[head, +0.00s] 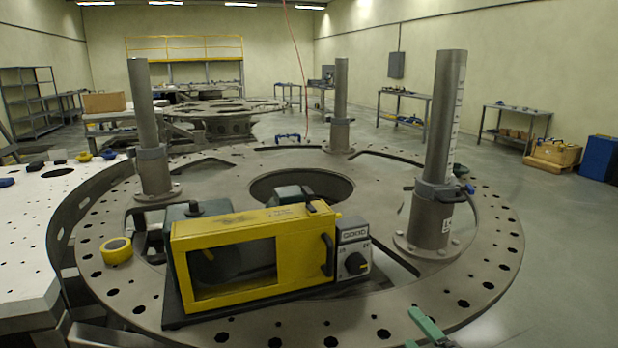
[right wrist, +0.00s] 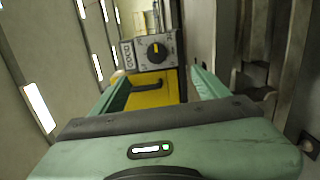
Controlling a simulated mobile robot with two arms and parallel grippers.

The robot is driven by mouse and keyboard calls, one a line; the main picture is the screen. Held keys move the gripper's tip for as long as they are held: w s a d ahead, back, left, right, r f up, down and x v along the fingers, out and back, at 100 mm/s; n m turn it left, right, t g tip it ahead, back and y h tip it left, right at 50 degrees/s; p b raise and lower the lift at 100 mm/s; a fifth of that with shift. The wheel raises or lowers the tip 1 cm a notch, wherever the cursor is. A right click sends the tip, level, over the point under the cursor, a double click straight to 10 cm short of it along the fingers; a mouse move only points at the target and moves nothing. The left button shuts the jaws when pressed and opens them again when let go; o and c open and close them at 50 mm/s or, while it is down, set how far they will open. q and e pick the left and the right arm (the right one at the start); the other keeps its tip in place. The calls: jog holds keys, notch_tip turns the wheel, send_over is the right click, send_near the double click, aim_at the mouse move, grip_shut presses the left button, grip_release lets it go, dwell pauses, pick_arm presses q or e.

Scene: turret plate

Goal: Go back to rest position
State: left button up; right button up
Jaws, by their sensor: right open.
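My right gripper (head: 424,328) shows only in part at the bottom edge of the head view, right of centre, over the near rim of the turret plate (head: 330,318). It is green. In the right wrist view, its two green fingers stand apart and this gripper (right wrist: 165,80) is open. Nothing is held between them. The yellow machine (head: 190,300) with a window and a grey dial box stands on the plate. It also shows beyond the fingers in the right wrist view (right wrist: 152,97). My left gripper is not in view.
Three upright grey posts stand on the plate: left (head: 146,125), back (head: 340,100) and right (head: 445,115). A yellow tape roll (head: 117,251) lies on the left rim. A white perforated table (head: 30,225) adjoins at left.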

jog(key=s+f+m+g+h, duration=0.6)
jog(key=s+f+m, duration=0.5)
jog(key=s+m, duration=0.35)
jog(key=s+a+f+m+g, duration=0.1)
jog(key=s+m+g, duration=0.1)
jog(key=s, duration=0.4)
jog(key=s+a+f+m+g+y, duration=0.1)
jog(key=s+f+m+g, duration=0.15)
jog(key=s, duration=0.35)
jog(key=s+a+m+g, duration=0.1)
jog(key=s+g, duration=0.2)
jog(key=s, duration=0.3)
notch_tip(320, 180, down, 26)
jog(key=s+g, duration=0.1)
jog(key=s+d+f+g, duration=0.1)
jog(key=s+d+f, duration=0.2)
jog(key=s+f, duration=1.4)
jog(key=shift+s+d+n, duration=0.15)
jog(key=shift+s+n, duration=0.1)
jog(key=shift+n, duration=0.05)
